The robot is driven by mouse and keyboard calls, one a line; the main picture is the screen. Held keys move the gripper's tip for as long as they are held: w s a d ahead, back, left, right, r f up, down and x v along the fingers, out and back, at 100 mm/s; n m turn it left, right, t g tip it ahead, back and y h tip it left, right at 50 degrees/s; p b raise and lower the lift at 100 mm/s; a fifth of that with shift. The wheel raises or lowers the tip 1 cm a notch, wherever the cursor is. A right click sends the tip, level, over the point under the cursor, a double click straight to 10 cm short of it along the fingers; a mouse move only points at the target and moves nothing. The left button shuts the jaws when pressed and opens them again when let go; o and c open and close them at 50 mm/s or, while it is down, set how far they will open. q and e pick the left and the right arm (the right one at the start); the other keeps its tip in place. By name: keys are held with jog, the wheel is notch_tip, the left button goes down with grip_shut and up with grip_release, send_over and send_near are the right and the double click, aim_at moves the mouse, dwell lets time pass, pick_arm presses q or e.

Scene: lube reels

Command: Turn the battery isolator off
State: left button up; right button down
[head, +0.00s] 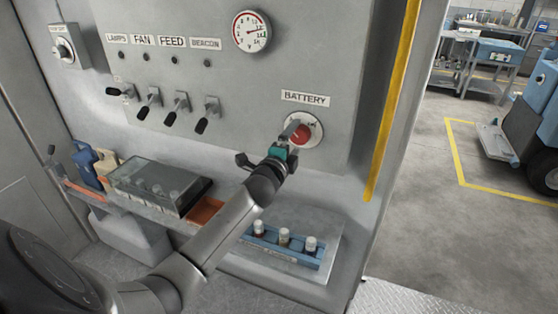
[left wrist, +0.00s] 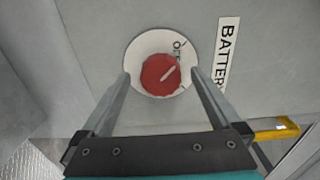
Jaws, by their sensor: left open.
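The battery isolator is a red round knob (head: 301,135) on a white disc, below the BATTERY label (head: 306,98) on the grey panel. In the left wrist view the red knob (left wrist: 159,77) shows a pale pointer line slanting to the upper right. My left gripper (head: 292,130) is in front of the knob. In the left wrist view its open fingers (left wrist: 160,76) reach to either side of the knob; I cannot tell whether they touch it. My right gripper is not in view.
Several toggle switches (head: 149,103) and a round gauge (head: 251,32) are on the panel to the left. Below are a clear-lidded box (head: 158,186) and a blue rack (head: 285,249) with white-capped bottles. A yellow strip (head: 391,100) edges the panel; open floor lies right.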

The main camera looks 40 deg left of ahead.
pick_arm(q)
jog(key=v, duration=1.3)
jog(key=shift+s, duration=0.35)
jog(key=s+d+f+n+g+h+b, duration=0.1)
jog(key=s+f+n+g+b, duration=0.15)
jog(key=f, duration=0.95)
jog(key=s+d+f+n+g+b, duration=0.1)
jog(key=s+f+n+g, duration=0.2)
jog(key=f, duration=1)
jog(key=s+d+f+n+g+h+b, duration=0.15)
jog(key=s+f, duration=0.25)
jog(key=f, duration=0.8)
jog(key=s+d+f+n+g+h+b, duration=0.1)
jog(key=s+d+f+n+g+b, duration=0.2)
jog(key=s+f, duration=1)
jog(key=s+d+f+n+g+h+b, duration=0.1)
jog(key=s+d+f+g, duration=0.5)
jog(key=s+f, duration=0.7)
jog(key=s+d+n+b, duration=0.1)
jog(key=s+d+b, duration=0.1)
jog(key=s, duration=0.3)
jog(key=shift+s+n, duration=0.2)
jog(key=shift+n, duration=0.2)
jog(key=shift+f, duration=0.1)
jog(key=shift+c, duration=0.4)
